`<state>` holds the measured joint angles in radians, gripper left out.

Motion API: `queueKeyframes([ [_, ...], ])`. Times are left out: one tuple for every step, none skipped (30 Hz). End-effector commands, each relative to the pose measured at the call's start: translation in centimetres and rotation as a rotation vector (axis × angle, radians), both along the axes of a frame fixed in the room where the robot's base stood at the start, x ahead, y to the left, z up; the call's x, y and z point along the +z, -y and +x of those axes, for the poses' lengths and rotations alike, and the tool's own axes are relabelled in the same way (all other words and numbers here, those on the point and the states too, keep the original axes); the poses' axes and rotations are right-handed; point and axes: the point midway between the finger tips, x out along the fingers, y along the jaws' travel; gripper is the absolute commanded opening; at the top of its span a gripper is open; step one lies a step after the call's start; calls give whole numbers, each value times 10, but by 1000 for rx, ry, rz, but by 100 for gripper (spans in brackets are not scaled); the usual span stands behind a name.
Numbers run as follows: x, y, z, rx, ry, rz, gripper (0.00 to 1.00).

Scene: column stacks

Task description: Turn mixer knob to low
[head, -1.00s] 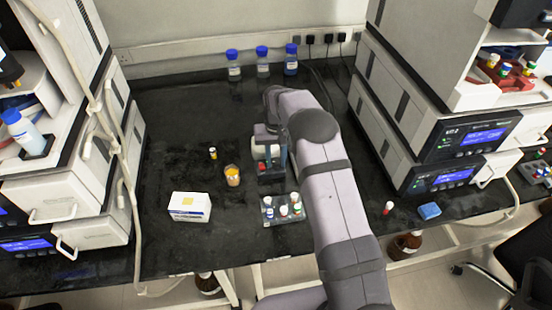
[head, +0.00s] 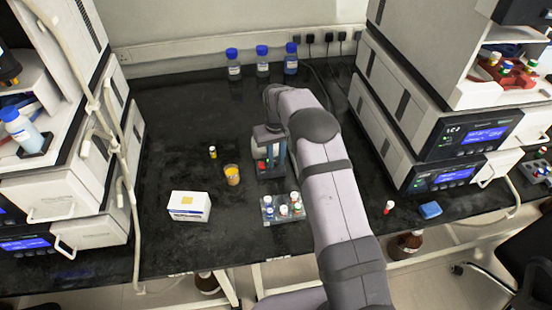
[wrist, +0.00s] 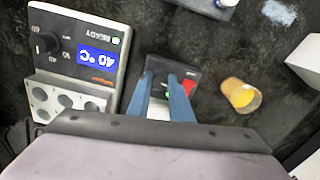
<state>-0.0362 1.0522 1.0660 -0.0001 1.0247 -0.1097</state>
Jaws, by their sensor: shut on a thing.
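The mixer (head: 272,173) is a small dark device on the black bench, with a red switch (wrist: 189,87) and a green mark on its front panel. My gripper (wrist: 161,76) is down at this panel, its two blue-grey fingers a small gap apart. They are shut on what appears to be the mixer knob, which is mostly hidden between them; its setting cannot be read. In the head view my gripper (head: 275,148) shows over the mixer, partly hidden by my arm.
A heater with a 40 °C display (wrist: 97,57) and its own knob stands close beside the mixer. An orange-filled beaker (head: 232,174), a small vial (head: 213,152), a white box (head: 189,206) and a vial rack (head: 270,215) stand nearby. The bench at left back is clear.

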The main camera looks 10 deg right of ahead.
Motion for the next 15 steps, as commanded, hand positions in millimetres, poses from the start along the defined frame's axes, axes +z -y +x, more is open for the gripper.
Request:
queueKeyframes([
  [2, 0, 1, -1, 4, 1, 0],
  [2, 0, 1, -1, 4, 1, 22],
  [2, 0, 1, -1, 4, 1, 27],
  [2, 0, 1, -1, 4, 1, 27],
  [1, 0, 1, -1, 4, 1, 27],
  [1, 0, 1, -1, 3, 0, 27],
  [1, 0, 1, -2, 3, 0, 27],
  [1, 0, 1, -2, 3, 0, 27],
  [1, 0, 1, -2, 2, 0, 27],
  [1, 0, 1, -2, 2, 0, 27],
  [1, 0, 1, -2, 2, 0, 27],
  [1, 0, 1, -2, 2, 0, 27],
  [2, 0, 1, -2, 3, 0, 27],
  [3, 0, 1, -2, 3, 0, 27],
  [5, 0, 1, -2, 4, 1, 27],
])
